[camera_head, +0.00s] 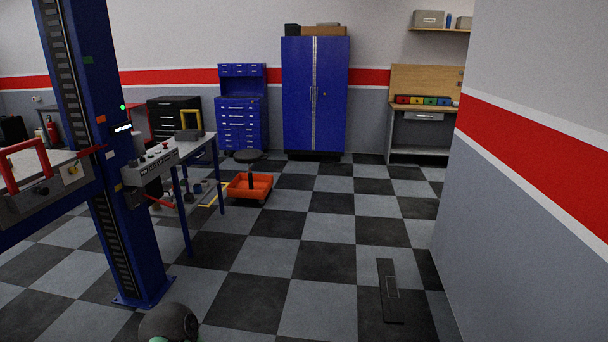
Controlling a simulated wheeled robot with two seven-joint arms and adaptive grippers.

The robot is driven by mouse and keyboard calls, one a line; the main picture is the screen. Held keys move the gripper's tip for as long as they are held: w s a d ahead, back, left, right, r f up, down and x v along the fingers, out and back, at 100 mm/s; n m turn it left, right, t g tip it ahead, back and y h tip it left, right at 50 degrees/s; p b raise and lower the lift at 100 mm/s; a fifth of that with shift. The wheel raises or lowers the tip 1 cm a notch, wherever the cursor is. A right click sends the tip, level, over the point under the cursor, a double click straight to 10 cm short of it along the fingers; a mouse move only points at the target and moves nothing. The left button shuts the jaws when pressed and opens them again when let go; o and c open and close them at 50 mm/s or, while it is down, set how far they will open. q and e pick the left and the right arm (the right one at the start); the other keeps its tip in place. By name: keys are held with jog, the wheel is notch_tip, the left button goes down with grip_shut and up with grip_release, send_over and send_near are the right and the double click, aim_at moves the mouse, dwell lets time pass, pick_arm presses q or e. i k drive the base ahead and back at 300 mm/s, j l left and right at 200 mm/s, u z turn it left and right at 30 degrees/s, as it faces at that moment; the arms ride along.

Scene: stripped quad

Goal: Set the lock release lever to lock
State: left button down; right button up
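A tall blue lift post (92,120) with a slotted black strip stands at the left. A short red lever (92,150) sticks out near the post at about mid-height. It looks like the lock release lever, but it is small and I cannot read its position or any lock marking. A grey control box (150,165) with small buttons and a red knob shows just right of the post. Neither of my grippers is in view. A dark rounded part at the bottom edge may be part of my arm; no fingers show.
An orange tray (249,186) sits on the floor by a stool. A blue cabinet (315,95) stands at the back. A wall (540,190) closes the right. The checkered floor (290,255) in the middle is clear.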

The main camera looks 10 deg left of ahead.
aim_at(166, 203)
jog(key=i+u, duration=0.1)
jog(key=i, duration=0.55)
jog(key=i+u, duration=0.1)
jog(key=i, duration=0.55)
jog(key=i+l+u, duration=0.15)
jog(key=i, duration=0.5)
jog(key=i+j+u, duration=0.15)
jog(key=i+j, duration=0.15)
jog(key=i, duration=0.25)
jog(key=i+j+u, duration=0.2)
jog(key=i, duration=0.35)
jog(key=i+j+u, duration=0.15)
jog(key=i, duration=0.45)
jog(key=i+j, duration=0.2)
jog(key=j, duration=0.15)
jog(key=i+j, duration=0.15)
jog(key=j, duration=0.2)
jog(key=i+j, duration=0.2)
jog(key=j, duration=0.15)
jog(key=z, duration=0.05)
